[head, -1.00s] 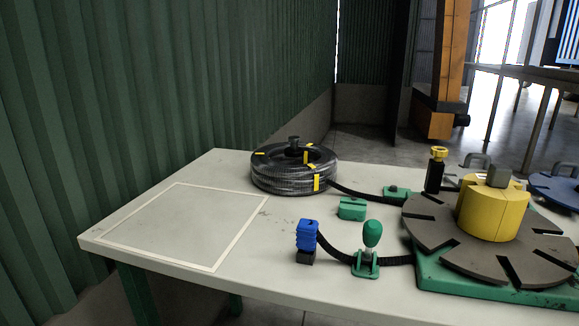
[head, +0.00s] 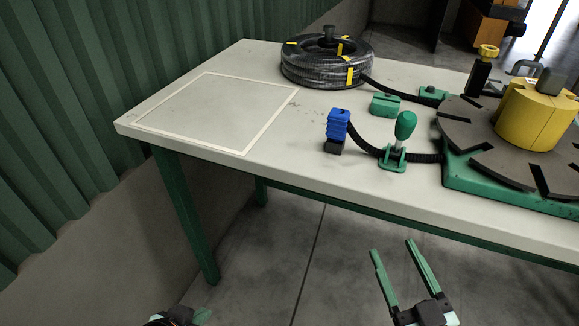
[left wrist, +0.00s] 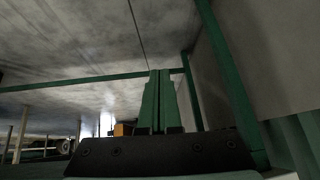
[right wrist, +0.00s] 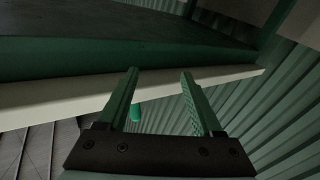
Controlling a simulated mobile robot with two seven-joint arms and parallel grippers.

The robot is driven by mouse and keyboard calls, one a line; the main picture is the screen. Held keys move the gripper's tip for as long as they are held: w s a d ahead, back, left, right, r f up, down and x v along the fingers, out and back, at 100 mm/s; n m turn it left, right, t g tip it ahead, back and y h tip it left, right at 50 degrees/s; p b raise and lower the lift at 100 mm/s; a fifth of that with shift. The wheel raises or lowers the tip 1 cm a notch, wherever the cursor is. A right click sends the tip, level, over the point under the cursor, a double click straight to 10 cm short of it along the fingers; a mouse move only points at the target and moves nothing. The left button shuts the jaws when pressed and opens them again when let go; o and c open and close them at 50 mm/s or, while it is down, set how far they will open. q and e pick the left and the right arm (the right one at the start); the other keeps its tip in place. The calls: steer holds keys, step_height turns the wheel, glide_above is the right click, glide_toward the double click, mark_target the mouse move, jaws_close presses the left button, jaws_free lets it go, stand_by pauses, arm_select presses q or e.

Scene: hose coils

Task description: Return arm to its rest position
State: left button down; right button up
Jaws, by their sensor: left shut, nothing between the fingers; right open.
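My right gripper (head: 392,248) is in the lower right of the head view, in front of the table's front edge. Its green fingers are apart, with nothing between them; they also show in the right wrist view (right wrist: 159,74). My left gripper (head: 178,318) is mostly cut off at the bottom left of the head view. In the left wrist view its fingers (left wrist: 159,76) are together and empty, with floor and green table frame beyond. Both grippers are clear of the objects on the table.
The pale table (head: 250,175) carries a black hose coil (head: 325,72), a blue ribbed piece (head: 338,125), a green-handled clamp (head: 404,128), a green block (head: 386,105) and a slotted disc (head: 475,140) with a yellow drum (head: 535,115). A green corrugated wall (head: 90,100) stands at left.

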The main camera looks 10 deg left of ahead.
arm_select(q)
steer(key=w+d+r+m+t+h+p, duration=0.1)
steer(key=w+d+r+t+h, duration=0.15)
steer(key=w+r+t, duration=0.4)
steer(key=w+d+r+m+t+h+p, duration=0.1)
steer(key=d+r+m+t+h+p, duration=0.2)
steer(key=r, duration=0.6)
steer(key=s+a+f+n+g+y+p, duration=0.2)
steer(key=s+f+n+g+y+p, duration=0.2)
steer(key=p, duration=1.4)
steer(key=s+f+g, duration=0.1)
steer(key=s+g, duration=0.2)
steer(key=s, duration=0.2)
steer(key=shift+s+f+p, duration=0.15)
steer(key=shift+f+p, duration=0.25)
arm_select(e)
steer(key=s+d+f+m+g+h, duration=0.2)
steer(key=s+f+m+g+h, duration=0.1)
steer(key=s+g, duration=0.5)
steer(key=shift+s+d+f+g, duration=0.2)
steer(key=shift+s+f+g, duration=0.2)
steer(key=shift+s+f, duration=0.35)
